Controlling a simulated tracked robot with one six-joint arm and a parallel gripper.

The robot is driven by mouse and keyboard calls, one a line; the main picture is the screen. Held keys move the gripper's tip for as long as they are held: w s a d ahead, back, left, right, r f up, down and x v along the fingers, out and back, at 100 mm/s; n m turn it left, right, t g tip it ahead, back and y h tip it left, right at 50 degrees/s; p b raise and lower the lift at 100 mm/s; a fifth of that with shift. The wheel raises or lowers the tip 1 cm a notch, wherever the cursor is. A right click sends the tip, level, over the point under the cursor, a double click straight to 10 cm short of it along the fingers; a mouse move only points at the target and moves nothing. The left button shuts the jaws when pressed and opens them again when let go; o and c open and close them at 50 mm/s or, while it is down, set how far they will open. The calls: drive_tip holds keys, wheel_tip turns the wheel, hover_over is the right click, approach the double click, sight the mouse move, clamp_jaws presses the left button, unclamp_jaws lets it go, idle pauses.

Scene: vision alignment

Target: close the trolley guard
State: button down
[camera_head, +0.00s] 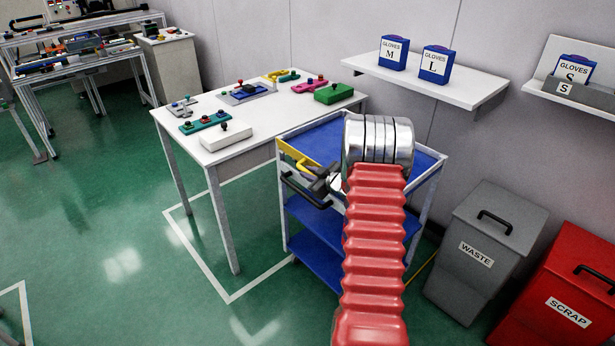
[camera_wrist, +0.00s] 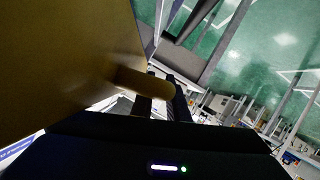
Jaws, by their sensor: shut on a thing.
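The trolley (camera_head: 318,250) has blue shelves and a pale frame. It stands right of the white table, with its upper right part hidden behind my red arm. The yellow guard (camera_head: 290,151) shows as a narrow strip at the trolley's upper left edge. In the wrist view the guard (camera_wrist: 65,60) is a large yellow panel filling the upper left. Its yellow handle (camera_wrist: 143,81) sticks out from the panel between my dark fingers. My gripper (camera_head: 322,180) is shut on this handle. I cannot tell how far the guard stands open.
A white table (camera_head: 212,157) with several coloured control boxes is close on the left. A grey waste bin (camera_head: 480,255) and a red scrap bin (camera_head: 570,285) stand at the right. A wall shelf (camera_head: 430,80) holds glove boxes.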

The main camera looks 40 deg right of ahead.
drive_tip(key=shift+d+r+m+y, duration=0.25)
drive_tip(key=shift+d+m+y, duration=0.2)
drive_tip(key=shift+m, duration=0.25)
drive_tip(key=c, duration=2)
unclamp_jaws()
drive_tip(key=shift+s, duration=0.1)
drive_tip(key=v, duration=1.3)
drive_tip(key=shift+s, duration=0.3)
drive_tip(key=shift+r, duration=0.1)
